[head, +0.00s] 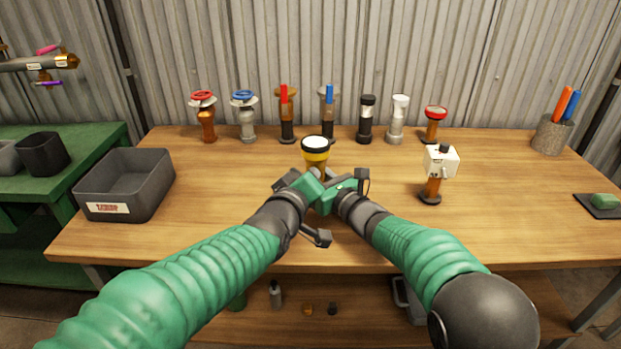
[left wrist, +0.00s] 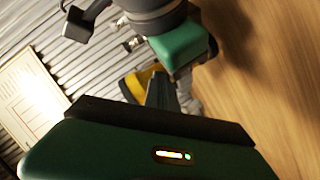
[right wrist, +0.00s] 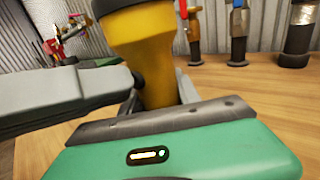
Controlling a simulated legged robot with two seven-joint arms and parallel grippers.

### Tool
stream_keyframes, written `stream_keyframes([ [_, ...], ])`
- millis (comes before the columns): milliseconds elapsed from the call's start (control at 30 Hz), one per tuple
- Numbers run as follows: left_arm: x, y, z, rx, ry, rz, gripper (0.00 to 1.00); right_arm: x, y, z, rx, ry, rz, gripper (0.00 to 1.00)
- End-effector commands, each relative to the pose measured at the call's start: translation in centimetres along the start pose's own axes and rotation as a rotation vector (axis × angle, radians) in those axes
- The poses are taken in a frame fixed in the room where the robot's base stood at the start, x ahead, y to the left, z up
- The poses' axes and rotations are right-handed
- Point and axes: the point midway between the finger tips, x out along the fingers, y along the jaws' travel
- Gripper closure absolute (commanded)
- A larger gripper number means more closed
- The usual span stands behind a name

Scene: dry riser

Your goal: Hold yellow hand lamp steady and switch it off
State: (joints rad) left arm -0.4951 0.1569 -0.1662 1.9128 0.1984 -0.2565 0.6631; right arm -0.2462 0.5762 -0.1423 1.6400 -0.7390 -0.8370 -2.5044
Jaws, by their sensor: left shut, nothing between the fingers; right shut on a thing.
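The yellow hand lamp (head: 316,153) stands upright over the middle of the workbench, its black-rimmed head facing up with a pale lens. My right gripper (head: 328,183) is shut on the lamp's lower body. The right wrist view shows the yellow body (right wrist: 148,60) between its fingers. My left gripper (head: 318,178) is shut and empty, close against the lamp and the right gripper. In the left wrist view, part of the yellow lamp (left wrist: 140,84) shows beyond the left fingers.
A row of valves and fittings (head: 285,115) stands along the back of the bench. A grey bin (head: 125,185) is at the left, a white boxed fitting (head: 440,162) at the right.

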Motion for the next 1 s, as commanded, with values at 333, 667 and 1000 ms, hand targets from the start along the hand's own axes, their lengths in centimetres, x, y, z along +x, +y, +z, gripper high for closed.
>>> stream_keyframes([
  [333, -1.9, 0.1, 0.0, -0.001, 0.0, 0.002, 1.0, 0.0, 0.0, 0.0, 0.0, 0.0, 0.001, 1.0],
  [667, -5.6, 0.1, 0.0, -0.002, 0.0, 0.001, 1.0, 0.0, 0.0, 0.0, 0.0, 0.0, 0.001, 1.0],
  [1000, -6.0, 0.0, 0.0, 0.0, 0.0, 0.0, 1.0, 0.0, 0.0, 0.0, 0.0, 0.0, 0.001, 0.54],
])
